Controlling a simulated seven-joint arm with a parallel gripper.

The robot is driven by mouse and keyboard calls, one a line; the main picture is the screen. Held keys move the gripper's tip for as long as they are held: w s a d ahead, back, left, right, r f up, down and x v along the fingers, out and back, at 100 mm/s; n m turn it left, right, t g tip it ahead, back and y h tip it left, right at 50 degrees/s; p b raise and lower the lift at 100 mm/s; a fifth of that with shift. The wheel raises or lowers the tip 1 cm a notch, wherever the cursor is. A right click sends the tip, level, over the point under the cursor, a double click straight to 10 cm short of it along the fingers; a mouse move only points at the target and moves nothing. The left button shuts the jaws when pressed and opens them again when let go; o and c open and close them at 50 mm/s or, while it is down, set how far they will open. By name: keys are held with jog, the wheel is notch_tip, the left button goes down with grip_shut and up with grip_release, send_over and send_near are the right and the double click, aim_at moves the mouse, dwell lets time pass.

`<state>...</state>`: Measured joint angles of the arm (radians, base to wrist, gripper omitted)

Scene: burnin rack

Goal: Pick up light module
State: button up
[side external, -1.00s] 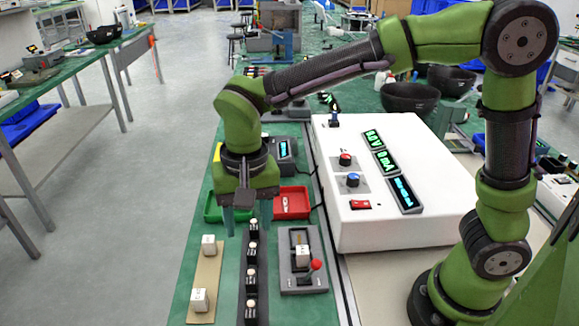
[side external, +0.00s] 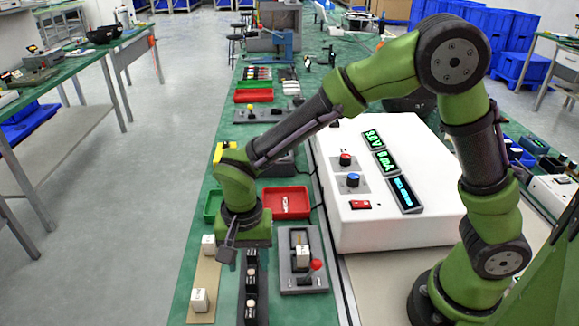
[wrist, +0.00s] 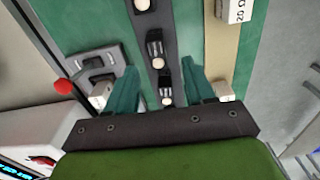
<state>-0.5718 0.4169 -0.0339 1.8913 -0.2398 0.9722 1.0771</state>
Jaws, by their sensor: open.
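Several light modules, small black holders with white round bulbs, stand in a row on a dark rail (side external: 242,292). One light module (side external: 251,308) is near the front of the row in the side view. In the wrist view, one light module (wrist: 156,48) is near the fingertips, another light module (wrist: 166,95) is closer to the palm, and a third is cut by the top edge. My gripper (wrist: 160,66) is open and empty, its teal fingers on either side of the row. In the side view its body hides the row's far end.
White blocks (side external: 199,300) stand on a tan strip left of the rail; one reads 20 Ω in the wrist view. A grey fixture (side external: 291,283) with a red-knobbed lever is to the right. Behind are a red tray (side external: 287,214) and a white instrument box (side external: 370,225).

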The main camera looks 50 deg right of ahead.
aim_at(251, 275)
jog(key=f, duration=0.5)
jog(key=shift+s+a+f, duration=0.1)
jog(key=shift+s+a, duration=0.05)
jog(key=shift+s, duration=0.25)
grip_shut()
